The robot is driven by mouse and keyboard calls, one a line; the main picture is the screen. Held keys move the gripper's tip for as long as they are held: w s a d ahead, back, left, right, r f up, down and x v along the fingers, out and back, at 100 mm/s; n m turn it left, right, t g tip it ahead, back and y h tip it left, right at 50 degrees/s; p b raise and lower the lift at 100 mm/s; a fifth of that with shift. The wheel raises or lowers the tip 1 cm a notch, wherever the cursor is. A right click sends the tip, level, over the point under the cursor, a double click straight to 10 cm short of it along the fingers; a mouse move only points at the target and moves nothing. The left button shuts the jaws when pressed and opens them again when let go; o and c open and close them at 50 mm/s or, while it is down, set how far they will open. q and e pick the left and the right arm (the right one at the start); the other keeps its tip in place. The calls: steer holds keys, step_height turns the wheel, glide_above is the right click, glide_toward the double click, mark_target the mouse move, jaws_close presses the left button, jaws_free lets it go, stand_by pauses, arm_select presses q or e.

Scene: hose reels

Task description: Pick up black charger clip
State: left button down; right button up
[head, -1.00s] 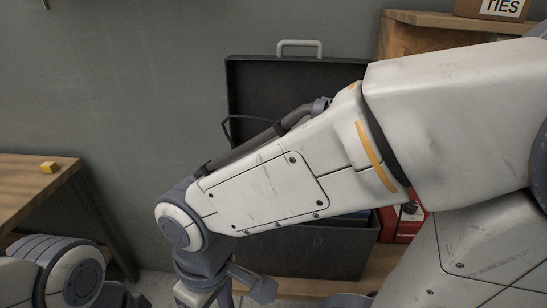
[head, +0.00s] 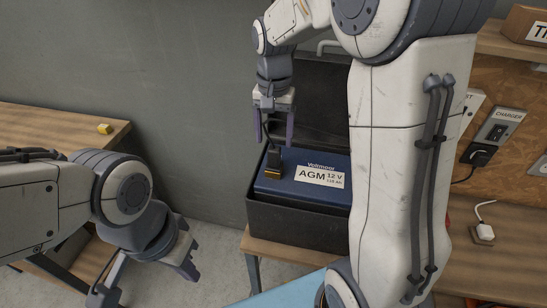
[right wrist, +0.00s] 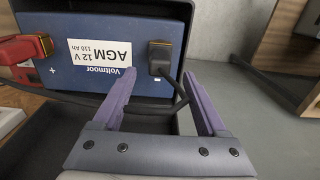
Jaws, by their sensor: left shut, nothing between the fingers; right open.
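The black charger clip (head: 274,160) stands on the near-left top of a blue battery (head: 300,192), with a brassy part at its foot. In the right wrist view the clip (right wrist: 160,58) is on the battery's right side, with a black cable running from it between my fingers. My right gripper (head: 276,135) is open and points down just above the clip. In the right wrist view its purple fingers (right wrist: 160,98) are apart with the clip beyond them, not gripped. My left gripper (head: 188,271) is shut and empty, low at the left.
The battery sits in an open black box (head: 297,223) with its lid raised. A red clip (right wrist: 25,48) is on the battery's other side. A charger (head: 500,130) hangs on the right board. A yellow block (head: 104,129) lies on the left table.

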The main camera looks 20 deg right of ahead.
mark_target(274, 148)
step_height(274, 148, down, 4)
steer(key=shift+f+p, duration=0.1)
steer(key=shift+p, duration=0.8)
steer(key=shift+f, duration=0.65)
jaws_close()
